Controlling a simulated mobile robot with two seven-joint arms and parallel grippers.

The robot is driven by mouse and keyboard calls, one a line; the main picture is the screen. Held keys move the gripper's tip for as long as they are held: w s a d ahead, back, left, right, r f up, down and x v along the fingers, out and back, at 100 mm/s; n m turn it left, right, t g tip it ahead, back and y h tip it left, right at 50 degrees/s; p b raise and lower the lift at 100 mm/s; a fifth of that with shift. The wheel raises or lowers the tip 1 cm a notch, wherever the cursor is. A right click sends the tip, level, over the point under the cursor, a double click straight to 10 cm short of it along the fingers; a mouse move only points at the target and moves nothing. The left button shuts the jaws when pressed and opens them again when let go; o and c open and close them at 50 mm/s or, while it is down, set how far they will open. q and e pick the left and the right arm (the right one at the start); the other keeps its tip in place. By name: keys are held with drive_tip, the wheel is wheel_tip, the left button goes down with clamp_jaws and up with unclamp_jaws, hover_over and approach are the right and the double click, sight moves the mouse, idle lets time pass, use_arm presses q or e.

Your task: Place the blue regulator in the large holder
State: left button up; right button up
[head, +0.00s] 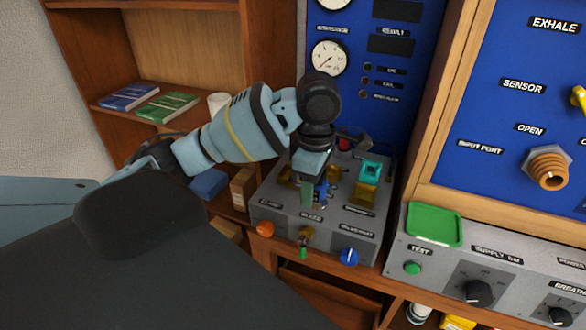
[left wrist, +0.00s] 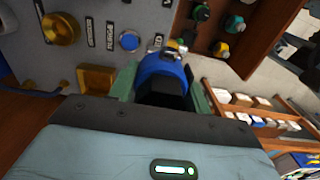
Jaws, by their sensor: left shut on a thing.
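My left gripper (head: 312,192) is above the grey testbench box, its fingers pointing down. In the left wrist view the blue regulator (left wrist: 163,72) sits between the two green fingers, which are shut on it. In the head view only a small blue part (head: 323,188) shows beside the fingers. A gold square holder (head: 363,194) is on the right of the box top, and a gold square holder (left wrist: 97,79) also shows left of the fingers in the left wrist view. I cannot tell which holder is the large one. The regulator's lower end is hidden. My right gripper is out of view.
A teal part (head: 370,168) stands at the back right of the box. Orange (head: 265,229) and blue knobs (head: 349,256) stick out of its front. A blue gauge panel (head: 347,90) rises behind. A green tray (head: 434,225) lies to the right. Shelves with books (head: 167,107) stand left.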

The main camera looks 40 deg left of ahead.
use_arm(q)
drive_tip(key=w+a, duration=0.2)
drive_tip(key=a, duration=0.2)
drive_tip(key=w+a, duration=0.3)
drive_tip(key=a, duration=0.1)
drive_tip(key=w+a+f, duration=0.1)
drive_tip(key=w+a, duration=0.1)
drive_tip(key=a, duration=0.2)
drive_tip(key=shift+w, duration=0.35)
wheel_tip(320, 180, down, 4)
drive_tip(key=shift+a+r, duration=0.1)
drive_tip(key=shift+r, duration=0.1)
drive_tip(key=shift+f, duration=0.35)
